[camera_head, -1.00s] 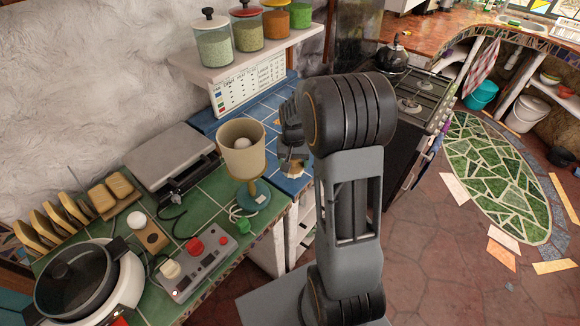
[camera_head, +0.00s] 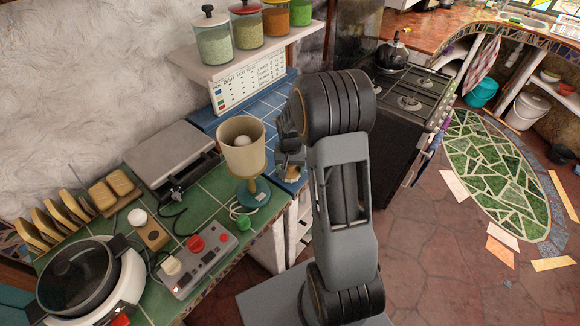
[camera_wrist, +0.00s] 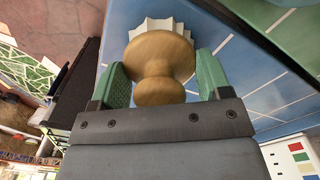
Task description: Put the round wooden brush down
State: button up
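The round wooden brush (camera_wrist: 160,56) shows in the wrist view, with a round wooden body, a knob toward me and white bristles pointing away. My gripper (camera_wrist: 161,72) has its green fingers on both sides of the brush, seemingly touching the rim of the round body, with small gaps beside the knob. Only a small part of the brush (camera_head: 291,174) shows there. I cannot tell whether the bristles touch the tiles.
A beige lamp (camera_head: 243,150) stands close to the left of my gripper. A control box (camera_head: 197,262), a grey closed appliance (camera_head: 170,153) and a pot (camera_head: 77,277) are farther left. A shelf with jars (camera_head: 247,65) hangs behind. The stove (camera_head: 412,95) is at right.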

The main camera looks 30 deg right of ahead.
jog(key=o, duration=0.4)
jog(key=shift+o, duration=0.2)
notch_tip(320, 180, up, 12)
jog(key=shift+r+b, duration=0.15)
jog(key=shift+b, duration=0.25)
dwell(0.5)
